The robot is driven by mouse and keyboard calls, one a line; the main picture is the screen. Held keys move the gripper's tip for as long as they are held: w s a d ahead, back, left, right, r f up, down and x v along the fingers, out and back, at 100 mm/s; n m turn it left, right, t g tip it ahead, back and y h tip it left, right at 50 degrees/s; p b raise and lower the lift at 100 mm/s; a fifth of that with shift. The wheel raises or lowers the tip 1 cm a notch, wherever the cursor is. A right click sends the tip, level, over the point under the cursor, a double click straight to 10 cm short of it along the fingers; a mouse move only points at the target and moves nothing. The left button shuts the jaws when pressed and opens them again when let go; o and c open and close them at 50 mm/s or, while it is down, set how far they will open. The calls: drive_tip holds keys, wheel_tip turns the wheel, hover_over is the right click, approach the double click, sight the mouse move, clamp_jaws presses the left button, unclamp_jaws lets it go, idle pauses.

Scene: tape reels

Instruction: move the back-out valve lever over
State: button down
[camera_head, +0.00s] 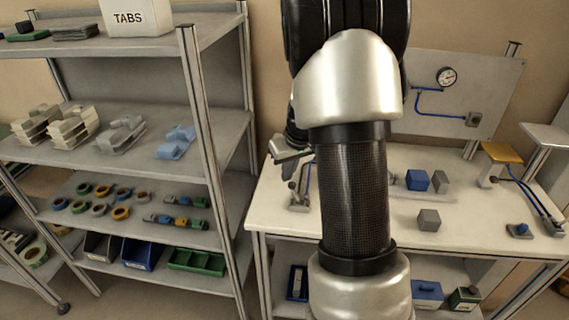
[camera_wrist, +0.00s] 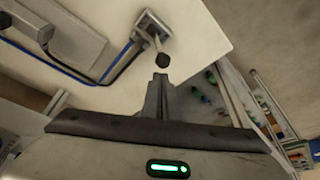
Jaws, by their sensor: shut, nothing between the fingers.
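The valve with its lever (camera_head: 298,197) stands on the left part of the white workbench (camera_head: 415,215), with a blue hose beside it. In the wrist view the valve's square grey base (camera_wrist: 152,24) is near the top middle. Its short lever ends in a dark round knob (camera_wrist: 162,61). My gripper (camera_head: 284,157) is above the valve in the head view; in the wrist view its shut, empty fingers (camera_wrist: 161,77) point at the knob. The knob appears just beyond the fingertips; I cannot tell whether they touch. My arm hides the middle of the bench.
A blue block (camera_head: 417,181) and a grey block (camera_head: 429,220) are on the bench. A gauge panel (camera_head: 480,85) stands at the back, a yellow-topped stand (camera_head: 502,152) at the right. A shelf rack (camera_head: 195,120) with tape reels is close on the left.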

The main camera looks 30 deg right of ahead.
drive_tip(key=shift+s, duration=0.4)
drive_tip(key=shift+d+f+b, duration=0.1)
drive_tip(key=shift+f+b, duration=0.05)
drive_tip(key=shift+b, duration=0.15)
drive_tip(key=shift+s+d+b, duration=0.15)
drive_tip(key=shift+d+b, duration=0.05)
drive_tip(key=shift+b, duration=0.7)
drive_tip(key=shift+y+b, duration=0.3)
drive_tip(key=shift+b, duration=0.15)
